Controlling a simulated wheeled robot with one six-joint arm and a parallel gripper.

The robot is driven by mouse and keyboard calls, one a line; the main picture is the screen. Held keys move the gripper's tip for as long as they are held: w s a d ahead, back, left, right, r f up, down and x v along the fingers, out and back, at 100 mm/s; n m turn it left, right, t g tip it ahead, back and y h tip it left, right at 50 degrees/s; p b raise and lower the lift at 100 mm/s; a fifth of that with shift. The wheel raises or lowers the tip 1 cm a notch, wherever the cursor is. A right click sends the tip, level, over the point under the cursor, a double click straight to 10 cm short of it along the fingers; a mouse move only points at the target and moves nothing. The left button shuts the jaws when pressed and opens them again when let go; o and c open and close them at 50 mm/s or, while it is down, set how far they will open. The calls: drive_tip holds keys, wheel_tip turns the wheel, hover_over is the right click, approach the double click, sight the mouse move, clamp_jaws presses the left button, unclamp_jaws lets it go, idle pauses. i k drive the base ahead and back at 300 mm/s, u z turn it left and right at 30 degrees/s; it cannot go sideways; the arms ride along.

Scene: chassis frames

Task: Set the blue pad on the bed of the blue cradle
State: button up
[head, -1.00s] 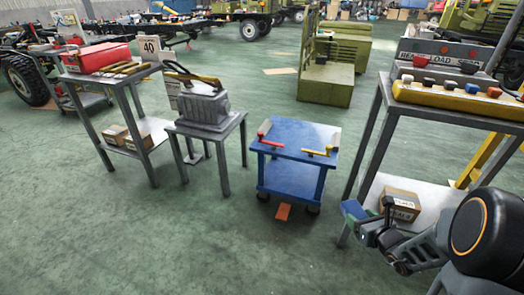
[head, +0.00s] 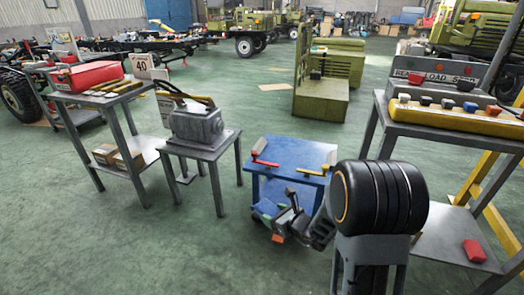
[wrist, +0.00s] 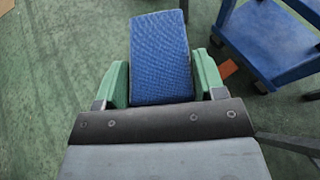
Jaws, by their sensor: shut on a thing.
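The blue pad (wrist: 160,50) is a ribbed blue block held between the green fingers of my gripper (wrist: 162,85) in the wrist view. In the head view my gripper (head: 280,216) is low in front of the blue cradle, and the pad is hard to tell from the blue behind it. The blue cradle (head: 290,150) is a wheeled stand with a flat blue bed, a red clamp lever at left and a yellow one at right. Its lower deck shows at the upper right of the wrist view (wrist: 268,35). My arm hides its right front.
An orange pedal (head: 278,238) lies at the cradle's foot. A grey table (head: 205,150) with a grey machine stands just left. A tall grey bench (head: 450,135) with a yellow rack stands right, a red block (head: 475,250) on its lower shelf. The floor at front left is clear.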

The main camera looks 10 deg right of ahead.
sight(279, 152)
drive_tip(key=u, duration=0.15)
drive_tip(key=i, duration=1.5)
drive_tip(key=z, duration=0.45)
